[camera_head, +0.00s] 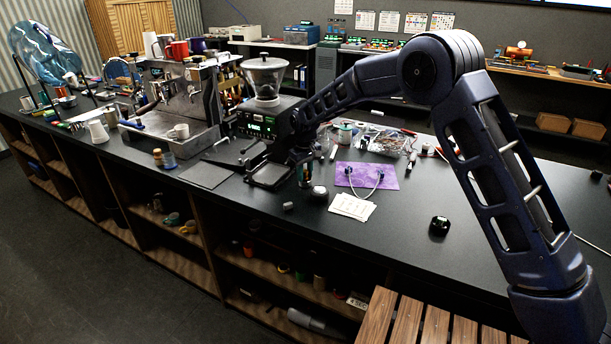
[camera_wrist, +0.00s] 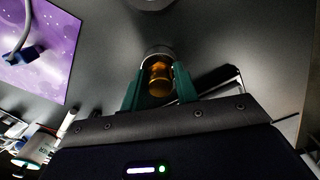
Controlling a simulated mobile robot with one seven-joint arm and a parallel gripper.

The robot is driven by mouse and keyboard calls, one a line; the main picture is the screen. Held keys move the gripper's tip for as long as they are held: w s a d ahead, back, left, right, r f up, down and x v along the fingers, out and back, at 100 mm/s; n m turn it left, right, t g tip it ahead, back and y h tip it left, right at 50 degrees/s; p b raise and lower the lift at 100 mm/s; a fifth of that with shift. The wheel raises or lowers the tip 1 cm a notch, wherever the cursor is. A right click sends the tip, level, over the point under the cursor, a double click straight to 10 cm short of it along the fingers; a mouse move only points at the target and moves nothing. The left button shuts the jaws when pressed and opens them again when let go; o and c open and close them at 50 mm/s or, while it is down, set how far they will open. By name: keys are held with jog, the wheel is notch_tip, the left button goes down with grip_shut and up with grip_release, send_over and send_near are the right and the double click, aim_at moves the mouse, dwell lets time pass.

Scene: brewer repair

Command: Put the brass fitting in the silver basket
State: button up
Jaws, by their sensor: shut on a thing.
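My gripper's green fingers (camera_wrist: 158,88) are shut on the brass fitting (camera_wrist: 158,78), which shows as a shiny amber-gold cylinder between them in the wrist view. A silvery curved rim (camera_wrist: 156,51) shows right at the fitting's far end. I cannot tell whether this is the silver basket or whether the fitting is inside it. In the head view my gripper (camera_head: 303,178) points down just above the dark counter, and the fitting cannot be made out. A small silvery round piece (camera_head: 319,192) stands close to the gripper's right.
A purple mat (camera_head: 383,178) with a grey cable lies to the right, with white cards (camera_head: 352,207) in front. The grinder (camera_head: 264,80) and espresso machine (camera_head: 180,95) stand left. The counter's right side is mostly clear.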

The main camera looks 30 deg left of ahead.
aim_at(306, 171)
jog(key=shift+s+d+f, duration=0.1)
jog(key=shift+d+f, duration=0.05)
jog(key=shift+f, duration=0.5)
jog(key=shift+s+d+f, duration=0.1)
jog(key=shift+d+f, duration=0.05)
jog(key=shift+f, duration=0.45)
jog(key=o, duration=0.9)
jog(key=shift+a+r, duration=0.1)
jog(key=shift+r, duration=0.45)
jog(key=shift+o, duration=0.5)
notch_tip(306, 171, up, 12)
jog(key=shift+w+a+r, duration=0.2)
jog(key=shift+d, duration=0.1)
